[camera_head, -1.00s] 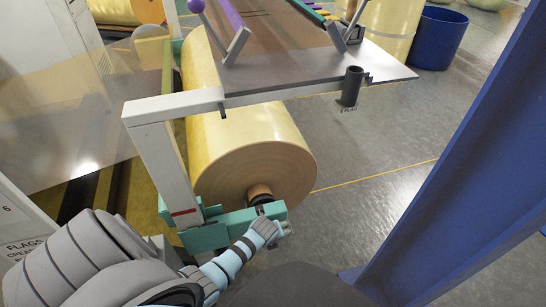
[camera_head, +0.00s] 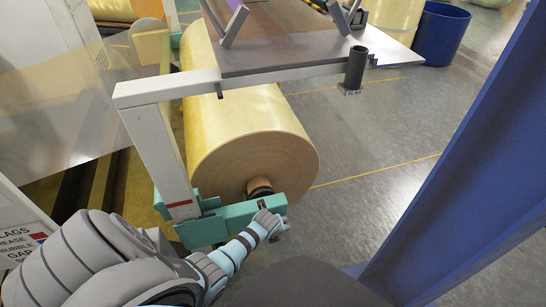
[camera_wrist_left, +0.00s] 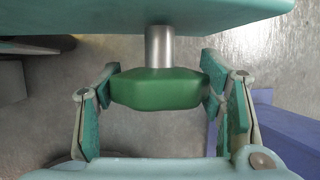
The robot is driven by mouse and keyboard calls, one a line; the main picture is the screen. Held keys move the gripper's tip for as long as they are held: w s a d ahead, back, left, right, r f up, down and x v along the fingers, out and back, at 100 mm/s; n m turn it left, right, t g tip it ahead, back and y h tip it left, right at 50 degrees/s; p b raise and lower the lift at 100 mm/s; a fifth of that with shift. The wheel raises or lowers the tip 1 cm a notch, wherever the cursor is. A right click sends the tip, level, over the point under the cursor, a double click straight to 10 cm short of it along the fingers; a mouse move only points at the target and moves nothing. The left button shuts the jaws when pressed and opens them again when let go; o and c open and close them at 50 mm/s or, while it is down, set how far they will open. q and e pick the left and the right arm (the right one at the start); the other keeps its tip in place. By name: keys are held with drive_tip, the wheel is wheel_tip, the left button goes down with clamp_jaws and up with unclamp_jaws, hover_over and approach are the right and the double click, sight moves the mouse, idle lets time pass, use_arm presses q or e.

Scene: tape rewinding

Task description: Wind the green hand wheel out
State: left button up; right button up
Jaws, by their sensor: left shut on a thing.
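In the left wrist view the green hand wheel (camera_wrist_left: 160,90) sits on a short metal shaft (camera_wrist_left: 159,46) below a teal bracket (camera_wrist_left: 150,14). My left gripper (camera_wrist_left: 163,98) has a finger on each side of the wheel and is shut on it. In the head view my left gripper (camera_head: 272,226) is at the end of the teal bracket (camera_head: 240,215), beside the roll's core. The wheel is hidden there by my gripper and the bracket. My right gripper is not in view.
A large yellow roll (camera_head: 258,150) lies behind the bracket, under a grey table (camera_head: 290,55) on a white frame (camera_head: 160,150). A blue beam (camera_head: 450,170) slants along the right. A blue bin (camera_head: 438,35) stands at the back. Grey floor (camera_head: 360,210) is open between.

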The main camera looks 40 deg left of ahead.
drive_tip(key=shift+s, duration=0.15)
use_arm(q)
drive_tip(key=shift+s+t+h, duration=0.1)
drive_tip(key=shift+t+h, duration=0.2)
drive_tip(key=shift+t, duration=0.2)
drive_tip(key=shift+f+t+h, duration=0.1)
drive_tip(key=shift+t+h, duration=0.2)
drive_tip(key=shift+t, duration=0.1)
drive_tip(key=shift+f+n+t+h+b, duration=0.2)
drive_tip(key=shift+n+t+h+b, duration=0.2)
drive_tip(key=shift+t+b, duration=0.4)
drive_tip(key=shift+t+h+b, duration=0.3)
drive_tip(key=shift+b, duration=0.8)
drive_tip(key=t+b, duration=0.1)
drive_tip(key=b, duration=0.3)
drive_tip(key=shift+r+n+t+h, duration=0.2)
drive_tip(key=shift+n+t+h, duration=0.1)
drive_tip(key=shift+t+h, duration=0.1)
drive_tip(key=shift+r, duration=0.1)
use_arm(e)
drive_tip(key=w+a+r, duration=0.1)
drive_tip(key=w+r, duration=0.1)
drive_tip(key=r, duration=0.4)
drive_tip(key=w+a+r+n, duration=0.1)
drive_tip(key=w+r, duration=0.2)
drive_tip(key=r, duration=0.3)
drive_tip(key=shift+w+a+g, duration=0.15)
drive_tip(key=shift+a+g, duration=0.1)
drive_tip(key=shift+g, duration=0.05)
